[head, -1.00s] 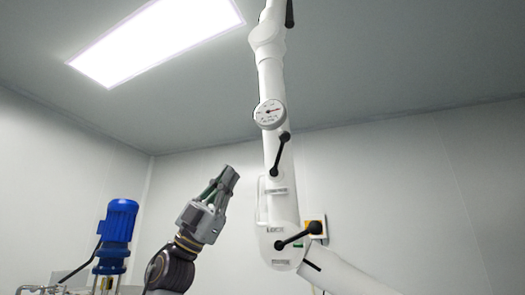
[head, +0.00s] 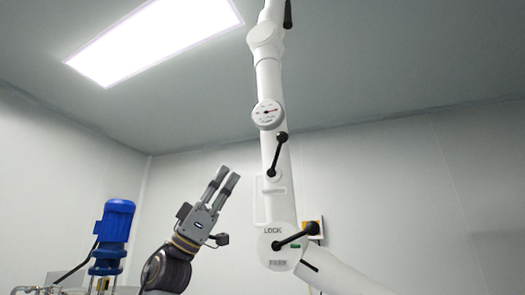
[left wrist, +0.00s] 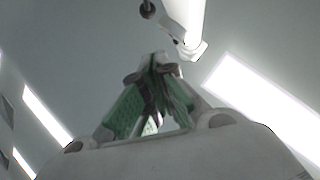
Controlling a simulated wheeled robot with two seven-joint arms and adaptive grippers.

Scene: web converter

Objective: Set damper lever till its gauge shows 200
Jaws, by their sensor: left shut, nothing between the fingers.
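The damper lever, a black handle with a round knob (head: 277,155), sits on the white arm tube in the head view. It tilts up and slightly right from its pivot. My right gripper is not in view.
A second black lever (head: 296,236) is on the round joint marked LOCK, lower right. A white grab handle (head: 258,200) runs along the tube's left side. A blue motor (head: 116,220) stands at the lower left. Free air lies between my gripper and the tube.

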